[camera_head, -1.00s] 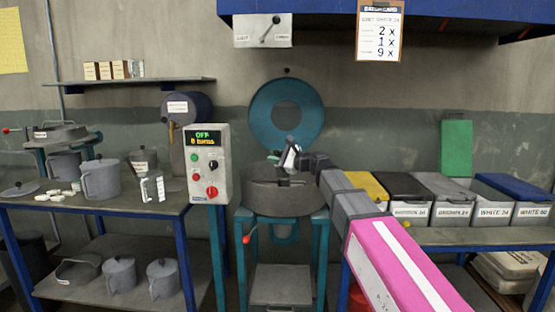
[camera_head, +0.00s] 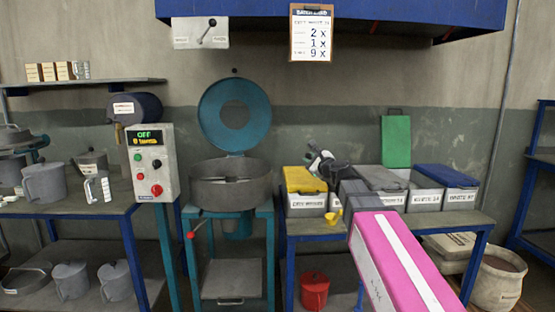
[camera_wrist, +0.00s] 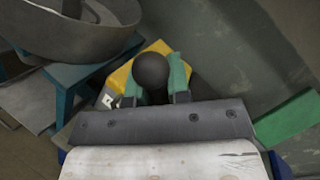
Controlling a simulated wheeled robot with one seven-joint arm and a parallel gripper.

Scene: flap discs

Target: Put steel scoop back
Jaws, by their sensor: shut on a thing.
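My gripper (camera_head: 322,164) is above the yellow-lidded bin in the head view, with my arm reaching in from the lower right. In the wrist view its green fingers (camera_wrist: 155,86) are shut around a dark round knob, which I take to be the handle end of the steel scoop (camera_wrist: 151,68). The rest of the held thing is hidden behind the knob and fingers. The yellow-lidded bin (camera_head: 303,180) lies below and behind the fingers. A small yellow scoop (camera_head: 334,217) shows at the front of the bins.
The round mixing pan (camera_head: 231,190) stands left of the bins, its teal lid (camera_head: 233,115) raised. A control box (camera_head: 153,163) stands left of the pan. A red pot (camera_head: 315,291) is below the bin table.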

